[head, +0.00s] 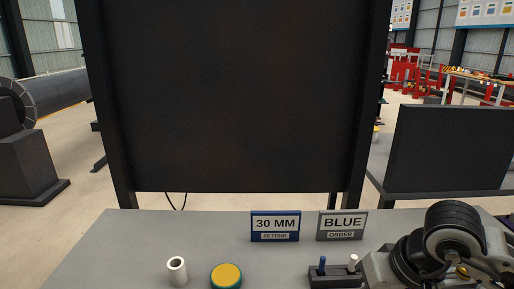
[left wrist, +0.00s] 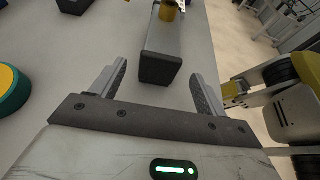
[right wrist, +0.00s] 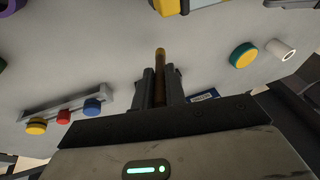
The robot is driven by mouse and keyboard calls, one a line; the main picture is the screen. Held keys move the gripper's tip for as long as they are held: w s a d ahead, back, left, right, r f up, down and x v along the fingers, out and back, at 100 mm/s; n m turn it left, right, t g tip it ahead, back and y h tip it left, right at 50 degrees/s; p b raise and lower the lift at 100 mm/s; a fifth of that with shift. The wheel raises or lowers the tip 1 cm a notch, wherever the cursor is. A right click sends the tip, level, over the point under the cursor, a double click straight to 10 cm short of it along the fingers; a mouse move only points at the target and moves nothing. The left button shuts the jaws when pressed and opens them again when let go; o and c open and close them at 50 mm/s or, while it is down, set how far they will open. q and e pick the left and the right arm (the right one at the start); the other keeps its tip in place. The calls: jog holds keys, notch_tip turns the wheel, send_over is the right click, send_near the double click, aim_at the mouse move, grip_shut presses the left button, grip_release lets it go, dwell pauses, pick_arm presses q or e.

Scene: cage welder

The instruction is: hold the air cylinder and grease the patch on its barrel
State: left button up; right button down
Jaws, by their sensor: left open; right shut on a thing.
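My right gripper (right wrist: 160,88) is shut on a slim brown rod (right wrist: 160,62), whose tip sticks out past the fingers. I cannot tell from this view what the rod belongs to. My left gripper (left wrist: 158,88) is open. A dark rectangular block (left wrist: 160,66) lies ahead of and partly between its fingers, with a yellow-brown round piece (left wrist: 168,12) at its far end. I cannot tell whether the fingers touch the block. No air cylinder barrel or grease patch can be made out with certainty. Part of my right arm (head: 450,240) shows at lower right in the head view.
The grey table (head: 130,245) holds a white tube (head: 177,270), a yellow-and-green round piece (head: 227,276), a "30 MM" sign (head: 275,222), a "BLUE" sign (head: 342,222) and a dark holder (head: 333,282) with blue and white pegs. A strip with coloured knobs (right wrist: 63,117) shows in the right wrist view.

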pick_arm(q)
jog(key=shift+x, duration=2.7)
pick_arm(e)
jog(key=shift+r, duration=0.3)
pick_arm(q)
jog(key=c, duration=1.2)
jog(key=shift+w, duration=0.1)
pick_arm(e)
jog(key=s+a+r+n+g+h, duration=0.1)
jog(key=s+a+r+n, duration=0.2)
jog(key=a+r, duration=0.3)
jog(key=s+a+r+n+g+h, duration=0.1)
jog(key=s+a+r+n+g, duration=0.1)
jog(key=a+r, duration=0.4)
jog(key=shift+s+a+n+h, duration=0.45)
jog(key=shift+s+a, duration=0.25)
jog(key=shift+a, duration=0.3)
